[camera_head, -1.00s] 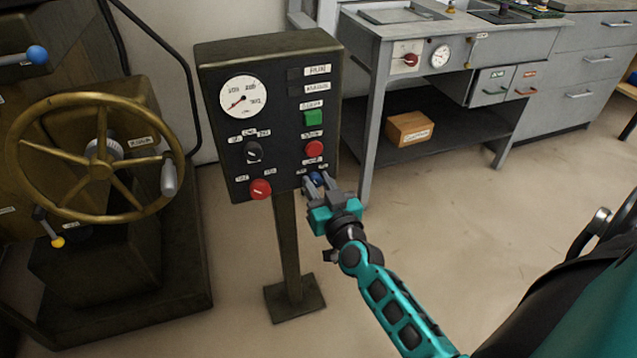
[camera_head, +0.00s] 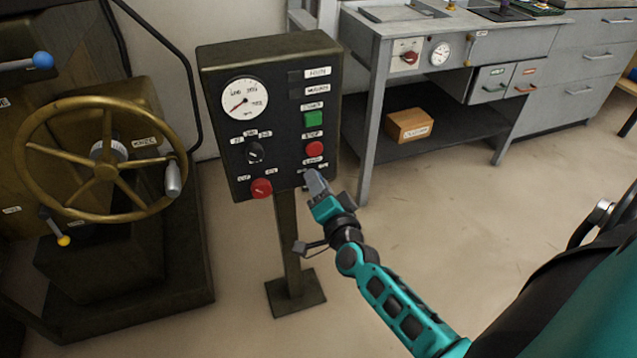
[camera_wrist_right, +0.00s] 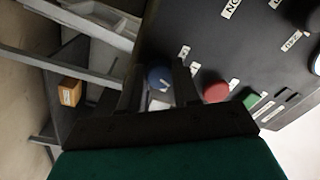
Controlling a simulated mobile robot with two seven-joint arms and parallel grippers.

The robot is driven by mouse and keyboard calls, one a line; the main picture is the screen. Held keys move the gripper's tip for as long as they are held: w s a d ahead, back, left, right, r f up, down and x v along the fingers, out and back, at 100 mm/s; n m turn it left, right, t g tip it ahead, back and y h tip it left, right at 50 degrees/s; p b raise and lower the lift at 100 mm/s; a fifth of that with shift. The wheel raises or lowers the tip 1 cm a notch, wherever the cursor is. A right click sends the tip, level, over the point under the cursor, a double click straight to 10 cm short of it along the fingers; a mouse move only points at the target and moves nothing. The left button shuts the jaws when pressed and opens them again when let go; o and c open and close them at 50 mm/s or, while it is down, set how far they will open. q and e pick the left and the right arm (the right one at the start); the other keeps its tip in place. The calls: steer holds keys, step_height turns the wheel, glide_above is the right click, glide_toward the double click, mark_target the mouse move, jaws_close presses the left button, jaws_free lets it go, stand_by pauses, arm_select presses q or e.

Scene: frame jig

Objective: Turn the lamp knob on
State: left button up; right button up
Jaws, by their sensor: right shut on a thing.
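The lamp knob is a small blue round knob at the lower right of the dark control panel (camera_head: 232,110). In the head view my right gripper (camera_head: 312,178) covers the knob. In the right wrist view the blue knob (camera_wrist_right: 158,77) shows between the two fingers of my right gripper (camera_wrist_right: 157,84), which is shut on it. A white mark shows on the knob's face. Labels sit around it, partly hidden by the fingers. My left gripper is not in view.
A red button (camera_head: 314,148) is just above the gripper, with a green button (camera_head: 314,119) higher. A red knob (camera_head: 261,187) and a black selector (camera_head: 254,152) are to the left. A brass handwheel (camera_head: 30,150) stands further left. A grey bench (camera_head: 372,110) is behind.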

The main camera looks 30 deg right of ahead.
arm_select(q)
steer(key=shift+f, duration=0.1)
arm_select(e)
steer(key=m, duration=0.5)
stand_by(0.5)
steer(key=o, duration=1.1)
steer(key=shift+c, duration=0.2)
arm_select(q)
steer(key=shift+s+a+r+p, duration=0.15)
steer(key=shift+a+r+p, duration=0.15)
steer(key=shift+p, duration=0.45)
arm_select(e)
steer(key=v, duration=1.3)
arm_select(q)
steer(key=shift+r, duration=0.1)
